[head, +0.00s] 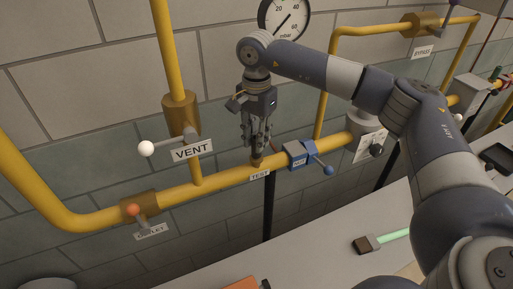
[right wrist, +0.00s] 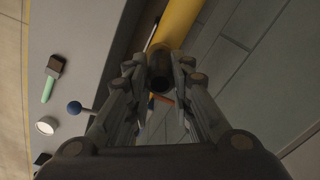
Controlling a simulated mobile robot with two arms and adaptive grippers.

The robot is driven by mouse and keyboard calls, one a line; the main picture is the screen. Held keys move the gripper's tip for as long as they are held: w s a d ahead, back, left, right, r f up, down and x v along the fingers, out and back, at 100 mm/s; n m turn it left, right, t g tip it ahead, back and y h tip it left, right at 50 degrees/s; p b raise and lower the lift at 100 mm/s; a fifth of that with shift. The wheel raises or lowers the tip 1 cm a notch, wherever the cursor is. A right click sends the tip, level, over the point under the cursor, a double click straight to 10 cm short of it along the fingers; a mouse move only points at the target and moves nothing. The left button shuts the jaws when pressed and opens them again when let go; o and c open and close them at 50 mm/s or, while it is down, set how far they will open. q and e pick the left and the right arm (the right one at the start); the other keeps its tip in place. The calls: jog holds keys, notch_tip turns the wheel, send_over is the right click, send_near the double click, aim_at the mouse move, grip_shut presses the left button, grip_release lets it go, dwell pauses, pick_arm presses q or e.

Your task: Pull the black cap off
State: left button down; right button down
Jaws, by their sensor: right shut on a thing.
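My right gripper (head: 257,145) points down at the yellow pipe (head: 228,179), above the TEST label (head: 260,176). Its fingers are shut on the black cap. In the right wrist view the cap (right wrist: 159,82) is a dark round shape between the fingertips of the gripper (right wrist: 160,70). In the head view the fingers mostly hide the cap. A small brass-brown stub (head: 256,162) shows just below the fingertips, on top of the pipe. I cannot tell whether the cap still touches the stub. My left gripper is not in view.
A blue valve (head: 301,154) with a blue-knobbed lever sits on the pipe just right of the gripper. The VENT valve (head: 181,115) with a white knob is to the left. A pressure gauge (head: 284,18) is above. A brush (head: 380,241) lies on the grey bench (head: 318,232).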

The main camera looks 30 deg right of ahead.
jog(key=shift+r+p, duration=1)
jog(key=shift+r, duration=0.85)
jog(key=shift+r, duration=0.25)
jog(key=shift+r+p, duration=1.65)
jog(key=shift+r, duration=0.75)
jog(key=s+a+r, duration=0.2)
jog(key=s, duration=0.3)
jog(key=shift+s+a+b, duration=0.25)
jog(key=shift+a+b, duration=0.05)
jog(key=shift+f, duration=0.1)
jog(key=s+a+f+n+b, duration=0.3)
jog(key=s+f+n+b, duration=0.1)
jog(key=f+n, duration=0.2)
jog(key=s+a+f+n+b, duration=0.2)
jog(key=s+f+n+b, duration=0.2)
jog(key=s+f+n, duration=0.1)
notch_tip(320, 180, down, 2)
jog(key=shift+a+f+n, duration=0.15)
jog(key=shift+a+n, duration=0.25)
jog(key=shift+n, duration=0.4)
